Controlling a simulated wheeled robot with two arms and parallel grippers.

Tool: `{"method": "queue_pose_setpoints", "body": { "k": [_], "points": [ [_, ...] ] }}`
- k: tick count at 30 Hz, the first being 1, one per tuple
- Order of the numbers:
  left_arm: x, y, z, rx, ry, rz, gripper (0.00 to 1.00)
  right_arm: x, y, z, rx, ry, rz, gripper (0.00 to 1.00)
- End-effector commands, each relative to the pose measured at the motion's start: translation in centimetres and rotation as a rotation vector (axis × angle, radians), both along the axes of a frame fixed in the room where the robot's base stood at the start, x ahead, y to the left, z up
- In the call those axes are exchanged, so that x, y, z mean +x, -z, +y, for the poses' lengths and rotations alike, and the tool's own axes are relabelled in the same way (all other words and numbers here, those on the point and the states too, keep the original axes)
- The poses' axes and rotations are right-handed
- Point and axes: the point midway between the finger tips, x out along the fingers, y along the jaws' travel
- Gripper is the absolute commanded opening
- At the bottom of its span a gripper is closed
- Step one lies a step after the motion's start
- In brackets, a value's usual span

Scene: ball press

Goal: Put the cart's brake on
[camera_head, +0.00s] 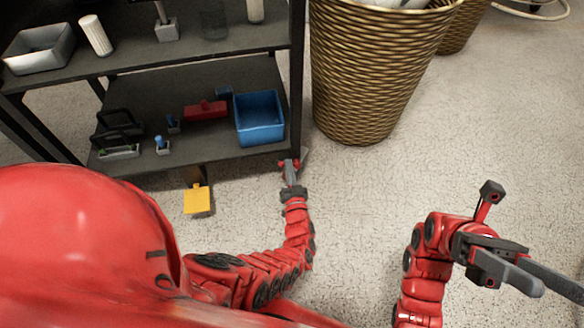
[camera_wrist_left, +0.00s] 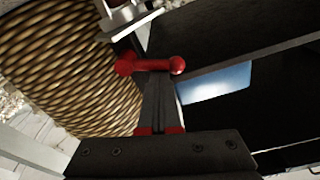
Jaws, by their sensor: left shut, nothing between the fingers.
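The cart (camera_head: 200,158) is a dark shelved frame at the upper left in the head view. A yellow pedal-like plate (camera_head: 197,199) sticks out below its lower shelf's front edge. A small red bar with rounded ends (camera_head: 289,163) is at the cart's front right corner; it also shows in the left wrist view (camera_wrist_left: 150,66). My left gripper (camera_head: 291,176) is shut and empty, its fingertips at the red bar; contact is unclear. In the left wrist view its fingers (camera_wrist_left: 159,100) point at the bar. My right gripper (camera_head: 558,286) looks open and empty at the lower right, away from the cart.
A large wicker basket (camera_head: 365,75) stands close to the cart's right side. The lower shelf holds a blue bin (camera_head: 259,118), a red item (camera_head: 205,110) and small objects. A grey tray (camera_head: 38,48) is on the upper shelf.

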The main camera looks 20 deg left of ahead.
Motion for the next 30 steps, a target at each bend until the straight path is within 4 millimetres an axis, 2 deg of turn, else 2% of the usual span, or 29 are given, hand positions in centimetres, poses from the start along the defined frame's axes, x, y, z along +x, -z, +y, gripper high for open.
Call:
{"method": "queue_pose_setpoints", "body": {
  "k": [1, 4, 30],
  "points": [
    [-0.1, 0.5, 0.1, -0.029, -0.002, -0.018, 0.0, -1.1, -0.2, -0.6, 0.035, -0.025, -0.062, 0.5],
    [-0.2, 0.6, 0.3, -0.06, -0.002, -0.039, 0.0, -2.0, -0.7, -1.3, 0.07, -0.05, -0.117, 0.5],
    [-0.4, 1.2, 0.7, -0.059, -0.001, -0.04, 0.0, -2.8, -1.0, -1.9, 0.099, -0.073, -0.166, 0.5]
  ]
}}
